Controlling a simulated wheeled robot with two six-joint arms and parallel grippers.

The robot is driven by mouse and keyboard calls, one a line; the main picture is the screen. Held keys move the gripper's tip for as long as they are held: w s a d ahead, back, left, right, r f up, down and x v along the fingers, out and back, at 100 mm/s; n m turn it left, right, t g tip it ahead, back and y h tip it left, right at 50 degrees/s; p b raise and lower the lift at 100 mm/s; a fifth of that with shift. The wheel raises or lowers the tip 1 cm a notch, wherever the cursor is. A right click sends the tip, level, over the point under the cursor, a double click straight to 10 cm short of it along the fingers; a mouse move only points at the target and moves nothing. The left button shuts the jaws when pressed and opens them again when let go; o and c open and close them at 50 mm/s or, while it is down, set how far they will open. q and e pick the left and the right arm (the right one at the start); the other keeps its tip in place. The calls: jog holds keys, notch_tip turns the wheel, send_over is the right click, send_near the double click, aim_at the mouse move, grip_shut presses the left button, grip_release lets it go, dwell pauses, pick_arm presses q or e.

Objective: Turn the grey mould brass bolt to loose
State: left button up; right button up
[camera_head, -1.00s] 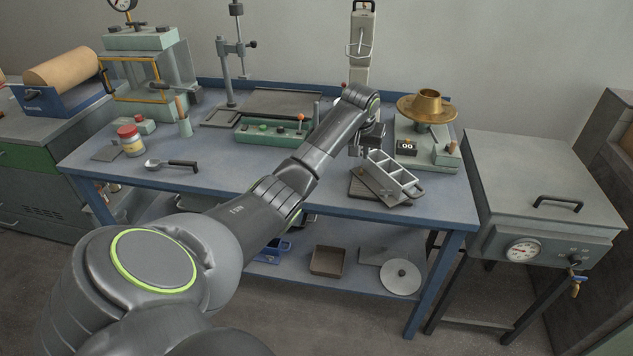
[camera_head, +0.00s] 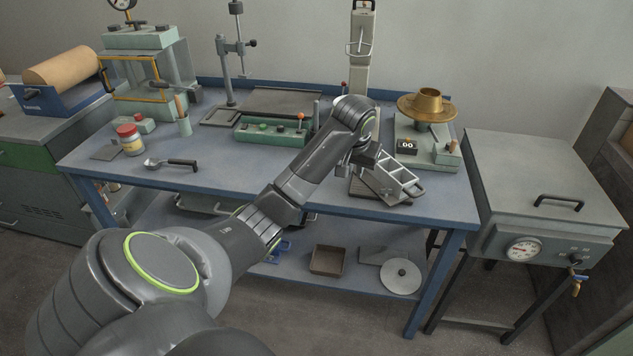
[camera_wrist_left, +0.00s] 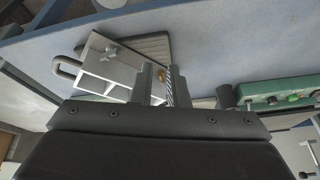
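The grey mould (camera_head: 393,178) is a metal block with open compartments and a handle, on the bench right of centre. It also shows in the left wrist view (camera_wrist_left: 112,72). The small brass bolt (camera_wrist_left: 162,72) shows at the mould's end in the left wrist view, but is hidden in the head view. My left gripper (camera_wrist_left: 161,88) is open. Its two fingers stand apart at that end, with the bolt seen in the gap between them; contact cannot be told. In the head view my wrist (camera_head: 357,120) covers the mould's left end. My right gripper is not in view.
A dark ridged plate (camera_wrist_left: 155,45) lies under the mould. A green control box (camera_head: 272,132) is to the left, and a scale with a brass pan (camera_head: 428,105) stands behind right. The bench front left of the arm is mostly clear, apart from a scoop (camera_head: 172,163).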

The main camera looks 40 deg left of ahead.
pick_arm(q)
jog(key=s+d+f+m, duration=0.1)
jog(key=s+d+f, duration=0.2)
jog(key=s+f, duration=0.5)
jog(key=s+d+f+m, duration=0.1)
jog(key=s+d+f, duration=0.2)
jog(key=s+f, duration=0.6)
jog(key=s, duration=0.3)
jog(key=shift+h, duration=0.3)
jog(key=shift+a, duration=0.1)
